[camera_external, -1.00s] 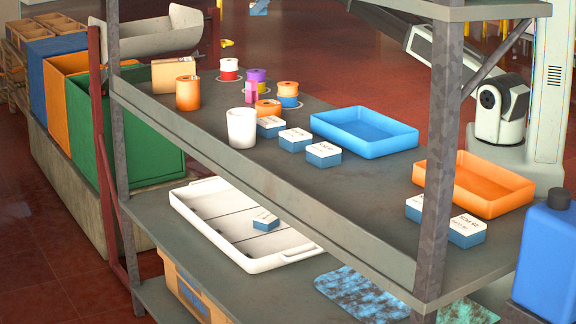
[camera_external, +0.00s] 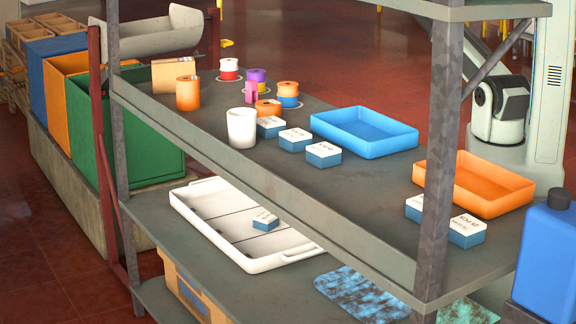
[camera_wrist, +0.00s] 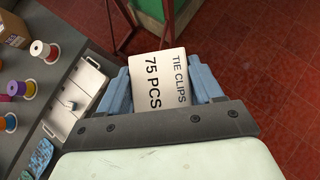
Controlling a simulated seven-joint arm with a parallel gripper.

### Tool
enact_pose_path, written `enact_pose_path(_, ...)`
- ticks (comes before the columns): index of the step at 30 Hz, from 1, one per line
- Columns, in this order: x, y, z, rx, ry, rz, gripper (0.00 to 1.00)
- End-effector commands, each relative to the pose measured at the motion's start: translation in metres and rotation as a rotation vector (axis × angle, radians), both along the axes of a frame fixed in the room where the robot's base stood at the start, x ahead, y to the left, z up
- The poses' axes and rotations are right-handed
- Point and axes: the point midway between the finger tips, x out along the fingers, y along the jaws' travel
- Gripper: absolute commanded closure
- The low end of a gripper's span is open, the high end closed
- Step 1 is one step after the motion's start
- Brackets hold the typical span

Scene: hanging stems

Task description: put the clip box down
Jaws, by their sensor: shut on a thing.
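My gripper (camera_wrist: 158,90) is shut on a clip box (camera_wrist: 160,72) in the wrist view. The box has a white label reading "TIE CLIPS 75 PCS", and a blue finger is on each side of it. Behind it in the picture are red floor and a green bin, with the shelf to the left. The gripper and held box do not show in the external view. Several similar blue-and-white boxes stand on the upper shelf, such as one near the blue tray (camera_external: 323,154) and one by the orange tray (camera_external: 466,230). Another small box (camera_external: 265,220) lies in the white tray (camera_external: 187,207).
The shelf (camera_external: 345,195) also holds a blue tray (camera_external: 365,145), an orange tray (camera_external: 517,190), a white cup (camera_external: 241,128) and several spools. Its middle front is bare. Steel posts (camera_external: 440,150) and a higher shelf (camera_external: 475,11) frame it. A green bin (camera_external: 115,130) stands left.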

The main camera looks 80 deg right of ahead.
Motion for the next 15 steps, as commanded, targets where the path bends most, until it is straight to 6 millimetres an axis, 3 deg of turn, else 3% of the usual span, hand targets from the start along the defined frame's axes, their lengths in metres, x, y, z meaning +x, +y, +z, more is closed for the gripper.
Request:
enact_pose_path(10,0.025,0.017,-0.070,0.003,0.001,0.057,0.65)
enact_pose_path(15,0.047,0.039,-0.123,0.003,0.002,0.105,0.65)
